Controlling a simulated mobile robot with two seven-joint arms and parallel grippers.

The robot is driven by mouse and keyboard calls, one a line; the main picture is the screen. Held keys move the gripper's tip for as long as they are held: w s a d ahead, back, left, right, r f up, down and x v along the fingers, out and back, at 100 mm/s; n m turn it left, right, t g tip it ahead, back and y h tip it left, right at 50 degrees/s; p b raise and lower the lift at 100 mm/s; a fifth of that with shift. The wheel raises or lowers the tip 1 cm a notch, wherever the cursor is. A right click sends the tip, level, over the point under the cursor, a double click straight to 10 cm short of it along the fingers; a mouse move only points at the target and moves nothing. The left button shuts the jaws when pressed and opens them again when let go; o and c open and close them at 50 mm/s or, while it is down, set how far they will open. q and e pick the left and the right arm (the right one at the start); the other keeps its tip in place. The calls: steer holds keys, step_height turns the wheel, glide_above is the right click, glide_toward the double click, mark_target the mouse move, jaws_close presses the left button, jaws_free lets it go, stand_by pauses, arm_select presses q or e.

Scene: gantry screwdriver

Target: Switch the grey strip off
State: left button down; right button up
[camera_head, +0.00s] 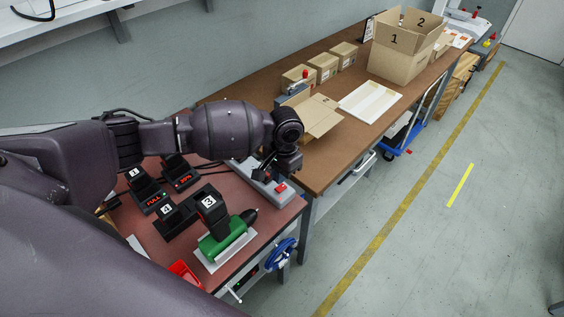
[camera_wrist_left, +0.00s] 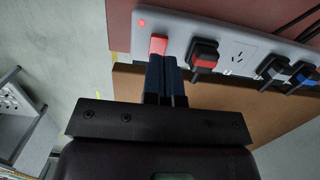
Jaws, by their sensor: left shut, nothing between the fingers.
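The grey power strip (camera_head: 285,197) lies near the right edge of the red-brown table top. Its red rocker switch (camera_head: 281,188) is at the near end. In the left wrist view the strip (camera_wrist_left: 180,22) also shows a red indicator lamp (camera_wrist_left: 141,22) that glows, and several sockets with dark plugs, one with red on it. My left gripper (camera_wrist_left: 164,58) is shut and empty. Its dark fingertips are right at the lower edge of the red switch (camera_wrist_left: 158,44); I cannot tell whether they touch it. In the head view my left gripper (camera_head: 266,172) is over the strip. My right gripper is out of view.
Chargers with batteries, one marked FULL (camera_head: 153,200), stand left of the strip. A green tool (camera_head: 228,238) with battery 3 stands in front of it. An open carton (camera_head: 318,118) and a white tray (camera_head: 369,101) are on the brown bench beyond. Cables run behind the strip.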

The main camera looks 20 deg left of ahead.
mark_target(278, 189)
arm_select(q)
step_height(278, 189, down, 2)
steer(key=shift+s+f, duration=0.15)
steer(key=shift+f, duration=0.45)
